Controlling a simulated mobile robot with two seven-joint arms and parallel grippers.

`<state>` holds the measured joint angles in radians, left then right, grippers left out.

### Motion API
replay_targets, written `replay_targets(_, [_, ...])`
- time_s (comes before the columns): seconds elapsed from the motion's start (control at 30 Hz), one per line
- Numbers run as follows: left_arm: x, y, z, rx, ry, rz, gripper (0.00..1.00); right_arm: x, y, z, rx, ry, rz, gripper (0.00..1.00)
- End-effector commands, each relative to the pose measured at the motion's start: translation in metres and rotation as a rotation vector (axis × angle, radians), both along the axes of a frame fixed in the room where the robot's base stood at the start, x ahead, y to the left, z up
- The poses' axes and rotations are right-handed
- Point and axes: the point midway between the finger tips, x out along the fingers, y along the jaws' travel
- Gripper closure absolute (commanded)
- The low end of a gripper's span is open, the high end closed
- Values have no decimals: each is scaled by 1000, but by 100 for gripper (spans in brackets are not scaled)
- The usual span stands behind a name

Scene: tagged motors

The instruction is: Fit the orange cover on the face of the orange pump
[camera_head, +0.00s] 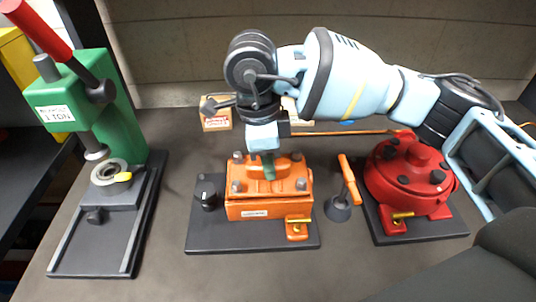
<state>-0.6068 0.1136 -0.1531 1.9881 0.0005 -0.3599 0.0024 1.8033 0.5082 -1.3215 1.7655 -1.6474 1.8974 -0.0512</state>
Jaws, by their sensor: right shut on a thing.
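The orange pump (250,207) is a box-shaped body on a dark base plate in the middle of the bench. My right gripper (268,166) reaches down from above and is shut on the raised middle part of the cover. I cannot tell whether the cover touches the face or is slightly above it. The gripper and wrist hide part of the cover's far edge. My left gripper is not in view.
A red round pump (408,178) on its own base stands to the right. A green press (105,115) stands at left. Small boxes (216,121) are at the back. The bench's front middle is clear.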

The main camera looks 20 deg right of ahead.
Motion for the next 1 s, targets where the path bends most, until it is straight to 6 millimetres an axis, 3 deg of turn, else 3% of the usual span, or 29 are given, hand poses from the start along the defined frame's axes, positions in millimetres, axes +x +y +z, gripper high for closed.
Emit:
replay_targets(0.63, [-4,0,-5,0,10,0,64,0,0,-10,2,-5,0,100])
replay_targets(0.67, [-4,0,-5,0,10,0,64,0,0,-10,2,-5,0,66])
replay_targets(0.83, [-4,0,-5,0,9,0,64,0,0,-10,1,-3,0,44])
replay_targets(1.0, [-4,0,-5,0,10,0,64,0,0,-11,0,-2,0,42])
